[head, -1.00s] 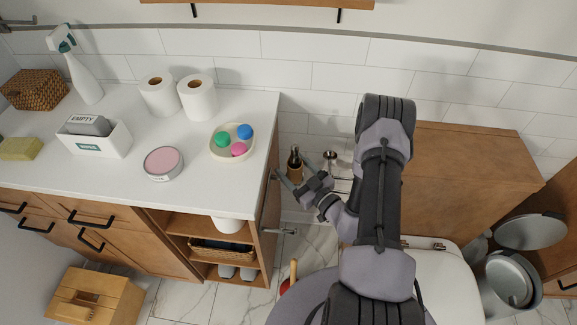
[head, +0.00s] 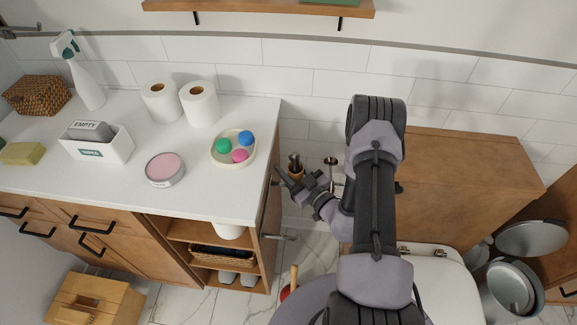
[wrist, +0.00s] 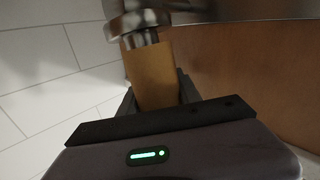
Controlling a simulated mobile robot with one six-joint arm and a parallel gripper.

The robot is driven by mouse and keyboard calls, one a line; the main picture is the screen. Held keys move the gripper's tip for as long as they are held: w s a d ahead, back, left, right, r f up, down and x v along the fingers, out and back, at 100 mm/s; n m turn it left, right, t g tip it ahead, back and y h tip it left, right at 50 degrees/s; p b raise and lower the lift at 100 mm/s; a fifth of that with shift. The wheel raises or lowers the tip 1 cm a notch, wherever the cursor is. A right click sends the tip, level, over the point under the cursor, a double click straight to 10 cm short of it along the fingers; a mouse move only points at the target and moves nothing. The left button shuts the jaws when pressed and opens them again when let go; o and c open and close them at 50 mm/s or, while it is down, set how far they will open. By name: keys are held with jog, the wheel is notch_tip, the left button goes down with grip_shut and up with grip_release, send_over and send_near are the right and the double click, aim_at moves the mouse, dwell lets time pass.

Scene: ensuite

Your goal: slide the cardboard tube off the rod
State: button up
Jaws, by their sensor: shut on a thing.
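The cardboard tube (wrist: 152,75) is a plain tan cylinder between my jaws in the wrist view. A shiny metal end with a collar (wrist: 140,38) sits directly against its far end; this looks like part of the rod's holder. My gripper (head: 291,174) is shut on the tube, beside the right side of the counter in the head view. The tube (head: 296,171) is small there and partly covered by the fingers, with a dark metal end (head: 294,158) above it. The rod inside the tube is hidden.
The wooden cabinet side (head: 270,205) is close to the left of my gripper. A second metal fitting (head: 331,161) is just right of it, against the tiled wall. A toilet (head: 440,270) is below right. The counter holds toilet rolls (head: 200,104) and a bowl (head: 216,158).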

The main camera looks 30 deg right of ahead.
jog(key=s+a+r+p, duration=0.1)
jog(key=r+p, duration=0.8)
jog(key=r, duration=0.1)
jog(key=s+a+r+p, duration=0.1)
jog(key=s+r+p, duration=0.1)
jog(key=r+p, duration=0.7)
notch_tip(320, 180, up, 2)
jog(key=shift+s+a+r, duration=0.2)
jog(key=shift+s, duration=0.05)
